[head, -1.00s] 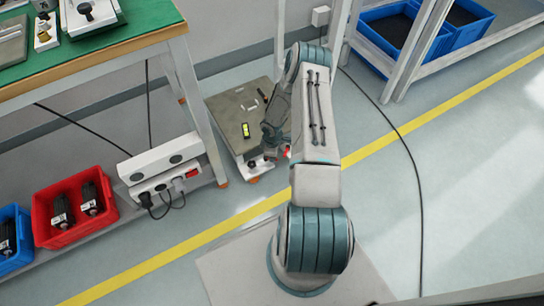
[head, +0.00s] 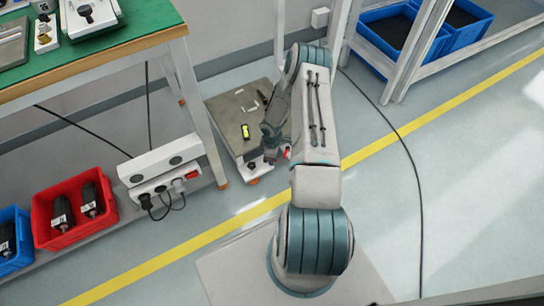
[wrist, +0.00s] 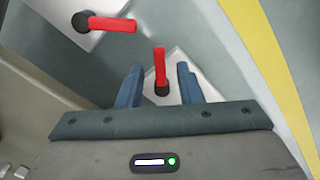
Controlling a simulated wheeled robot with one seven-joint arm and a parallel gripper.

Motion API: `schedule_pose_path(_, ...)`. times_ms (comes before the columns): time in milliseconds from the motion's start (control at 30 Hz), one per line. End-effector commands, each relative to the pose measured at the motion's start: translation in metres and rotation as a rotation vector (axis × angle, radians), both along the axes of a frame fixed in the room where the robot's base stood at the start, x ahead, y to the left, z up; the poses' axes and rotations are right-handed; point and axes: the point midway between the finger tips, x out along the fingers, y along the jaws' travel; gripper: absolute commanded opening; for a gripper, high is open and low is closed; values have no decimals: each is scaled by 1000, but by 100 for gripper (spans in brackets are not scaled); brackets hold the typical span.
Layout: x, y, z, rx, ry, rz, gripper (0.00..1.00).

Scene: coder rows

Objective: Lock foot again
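In the wrist view a short red lever (wrist: 160,66) on a black pivot stands on a pale corner plate (wrist: 185,62). It points up the picture, between the two blue fingers of my open gripper (wrist: 159,70). A gap shows on both sides, so the fingers do not appear to touch it. A second red lever (wrist: 112,24) on a black pivot lies crosswise at the top left. In the head view my gripper (head: 270,155) is at the near corner of a low grey platform (head: 228,112), with a red lever (head: 286,153) just right of it. The feet themselves are mostly hidden.
A yellow-green block (head: 245,131) lies on the platform. A green-topped bench (head: 130,22) stands left, with a power strip (head: 160,160) and a red bin (head: 75,212) below. A cable (head: 417,200) crosses the floor at right. The floor in front is clear.

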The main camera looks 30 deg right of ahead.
Motion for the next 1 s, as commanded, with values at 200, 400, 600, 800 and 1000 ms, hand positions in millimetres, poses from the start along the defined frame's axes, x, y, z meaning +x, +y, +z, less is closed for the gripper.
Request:
schedule_pose_path(200,1,-1,44,-1,-3,-1,33)
schedule_pose_path(400,1,-1,91,-2,-4,0,33)
schedule_pose_path(600,1,-1,123,-2,-2,0,33)
schedule_pose_path(800,0,0,134,-1,-1,0,33)
schedule_pose_path(1000,0,0,134,-1,-1,1,33)
